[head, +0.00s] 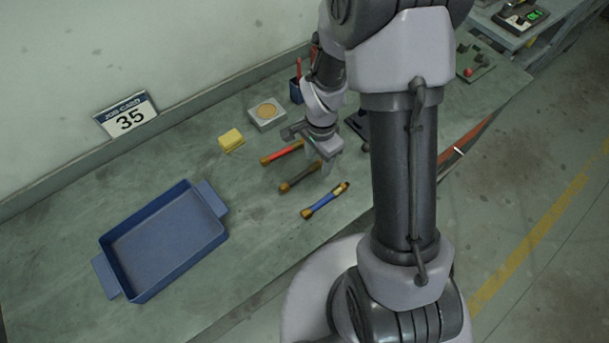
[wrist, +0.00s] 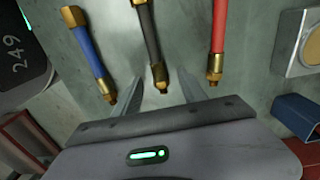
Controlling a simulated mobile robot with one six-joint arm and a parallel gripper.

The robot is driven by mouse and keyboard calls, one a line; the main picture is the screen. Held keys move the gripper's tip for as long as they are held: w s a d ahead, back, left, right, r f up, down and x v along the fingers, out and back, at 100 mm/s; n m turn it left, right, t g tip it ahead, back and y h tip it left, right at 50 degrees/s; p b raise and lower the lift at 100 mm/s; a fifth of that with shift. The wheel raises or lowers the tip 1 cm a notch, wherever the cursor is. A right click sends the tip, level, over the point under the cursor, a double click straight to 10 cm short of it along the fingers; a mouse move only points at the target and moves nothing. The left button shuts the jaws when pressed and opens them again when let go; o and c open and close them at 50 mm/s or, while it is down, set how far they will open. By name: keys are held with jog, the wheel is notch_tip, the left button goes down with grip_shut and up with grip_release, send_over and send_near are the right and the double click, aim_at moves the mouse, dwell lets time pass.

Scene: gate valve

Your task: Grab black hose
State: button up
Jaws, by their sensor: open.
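The black hose (head: 300,177) with brass end fittings lies on the bench between a red hose (head: 282,153) and a blue hose (head: 325,201). In the wrist view the black hose (wrist: 149,38) runs up from between the fingers, its near brass fitting close to them. My gripper (head: 326,163) is open and empty, over the right end of the black hose. In the wrist view the two fingers of my gripper (wrist: 160,88) stand on either side of the hose's line. How high the fingers are above the bench is hard to tell.
A blue tray (head: 165,243) stands at left. A yellow block (head: 231,140), a grey block with a round tan disc (head: 266,114) and a blue holder (head: 296,91) are near the wall. In the wrist view the blue hose (wrist: 89,50) and red hose (wrist: 217,40) flank the black one.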

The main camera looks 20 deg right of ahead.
jog(key=shift+f, duration=0.4)
jog(key=shift+r, duration=0.1)
grip_shut()
jog(key=shift+r, duration=0.15)
